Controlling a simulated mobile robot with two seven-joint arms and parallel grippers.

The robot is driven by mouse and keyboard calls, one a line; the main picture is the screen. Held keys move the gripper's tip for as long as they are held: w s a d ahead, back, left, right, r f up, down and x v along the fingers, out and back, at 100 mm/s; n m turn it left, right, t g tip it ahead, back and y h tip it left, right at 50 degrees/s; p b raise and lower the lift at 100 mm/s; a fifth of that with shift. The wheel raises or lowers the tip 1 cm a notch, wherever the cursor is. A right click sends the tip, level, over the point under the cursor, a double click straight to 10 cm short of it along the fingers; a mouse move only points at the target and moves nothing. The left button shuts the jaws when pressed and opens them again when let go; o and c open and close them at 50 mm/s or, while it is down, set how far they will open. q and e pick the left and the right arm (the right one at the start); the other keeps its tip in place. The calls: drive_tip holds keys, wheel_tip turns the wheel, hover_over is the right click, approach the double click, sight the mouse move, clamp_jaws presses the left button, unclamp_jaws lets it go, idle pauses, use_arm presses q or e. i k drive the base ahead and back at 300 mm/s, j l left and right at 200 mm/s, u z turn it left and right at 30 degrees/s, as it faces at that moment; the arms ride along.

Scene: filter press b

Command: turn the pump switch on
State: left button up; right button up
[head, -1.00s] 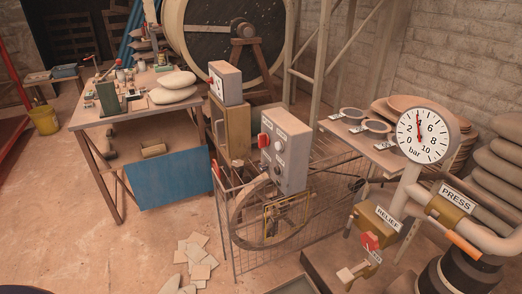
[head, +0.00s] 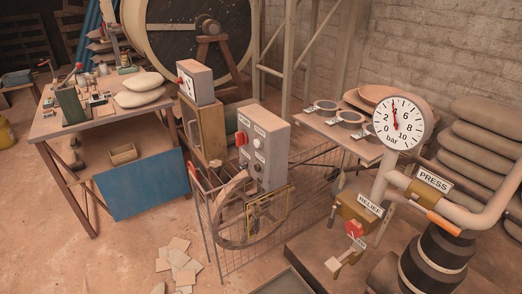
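A grey control box (head: 263,148) stands in the middle of the head view, above a wire-mesh guard. It has a red switch (head: 241,138) on its left edge and small labelled round knobs or lamps on its front face. The labels are too small to read. A second, smaller grey box (head: 195,82) stands behind it to the left on a tan cabinet, with a red knob (head: 180,80) on its side. I cannot tell which red control is the pump switch, or its position. Neither of my grippers is in view.
A pressure gauge (head: 399,123) with its needle near 4 stands right, by pipes labelled PRESS (head: 433,180) and RELIEF (head: 370,205). The mesh guard (head: 225,240) surrounds a large wheel. A cluttered table (head: 75,130) is left. Loose tiles (head: 178,262) lie on otherwise open floor.

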sight(240, 136)
drive_tip(key=i+j+z, duration=0.1)
drive_tip(key=j, duration=0.3)
drive_tip(key=i+j+z, duration=0.1)
drive_tip(key=i+j, duration=0.15)
drive_tip(key=j, duration=0.15)
drive_tip(key=i+j, duration=0.15)
drive_tip(key=j, duration=0.25)
drive_tip(key=i+j+z, duration=0.15)
drive_tip(key=j, duration=0.25)
drive_tip(key=i+j+z, duration=0.1)
drive_tip(key=j, duration=0.35)
drive_tip(key=i+j+z, duration=0.1)
drive_tip(key=j, duration=0.35)
drive_tip(key=i+j+z, duration=0.1)
drive_tip(key=j, duration=0.35)
